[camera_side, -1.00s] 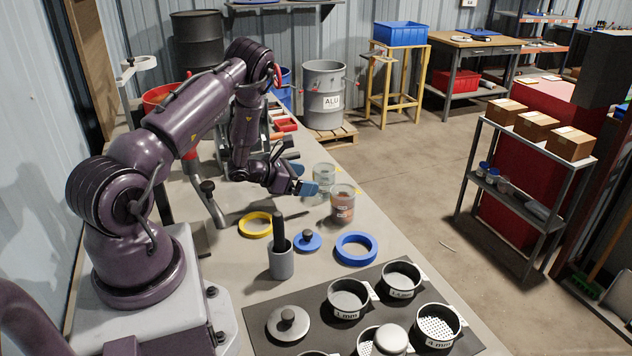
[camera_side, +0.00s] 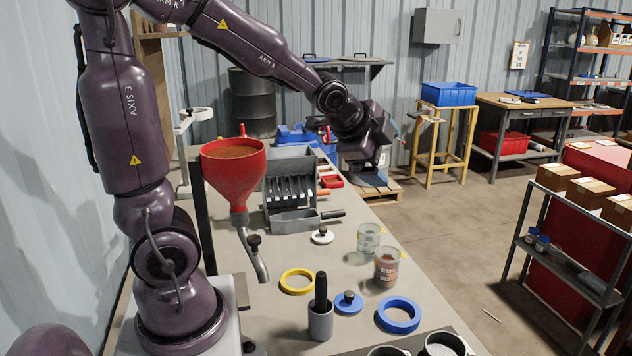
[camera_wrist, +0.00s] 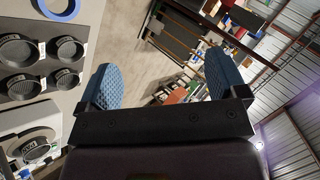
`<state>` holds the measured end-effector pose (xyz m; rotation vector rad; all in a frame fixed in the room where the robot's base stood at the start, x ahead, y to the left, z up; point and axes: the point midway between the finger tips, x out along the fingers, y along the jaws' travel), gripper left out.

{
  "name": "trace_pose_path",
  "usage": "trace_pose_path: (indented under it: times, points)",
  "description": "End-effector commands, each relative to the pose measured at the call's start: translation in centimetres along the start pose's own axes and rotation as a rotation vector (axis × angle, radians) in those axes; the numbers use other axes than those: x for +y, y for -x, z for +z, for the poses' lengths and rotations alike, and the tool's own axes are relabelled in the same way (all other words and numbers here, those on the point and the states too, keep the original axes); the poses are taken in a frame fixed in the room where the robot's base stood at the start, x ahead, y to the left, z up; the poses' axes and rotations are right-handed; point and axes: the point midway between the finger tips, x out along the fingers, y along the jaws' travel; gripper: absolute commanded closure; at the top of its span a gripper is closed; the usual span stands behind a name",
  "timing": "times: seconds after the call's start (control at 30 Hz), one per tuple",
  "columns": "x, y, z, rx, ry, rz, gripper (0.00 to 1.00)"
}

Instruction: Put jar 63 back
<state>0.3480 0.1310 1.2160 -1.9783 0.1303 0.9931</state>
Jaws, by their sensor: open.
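Two glass jars stand upright side by side on the workbench in the side view. One jar (camera_side: 369,238) looks clear with pale contents. The other jar (camera_side: 387,267), nearer the camera, holds reddish-brown material. Their labels are too small to read, so I cannot tell which is jar 63. My gripper (camera_wrist: 163,82) is open with two blue fingers apart and nothing between them in the wrist view. In the side view it is raised above the far part of the bench, beyond the jars and clear of both. The wrist view shows no jar.
A red funnel (camera_side: 232,160) stands left of a grey slotted box (camera_side: 290,184). Sieves (camera_side: 445,345) lie in front.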

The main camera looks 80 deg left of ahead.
Motion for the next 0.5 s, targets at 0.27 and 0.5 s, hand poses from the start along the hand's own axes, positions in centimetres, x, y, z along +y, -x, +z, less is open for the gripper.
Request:
trace_pose_path:
  times: [0.27, 0.5]
  points:
    - [9.4, 11.7, -2.1, -0.054, 0.645, 0.278, 0.09]
    - [13.2, 15.1, -1.5, -0.133, 0.842, 0.381, 0.09]
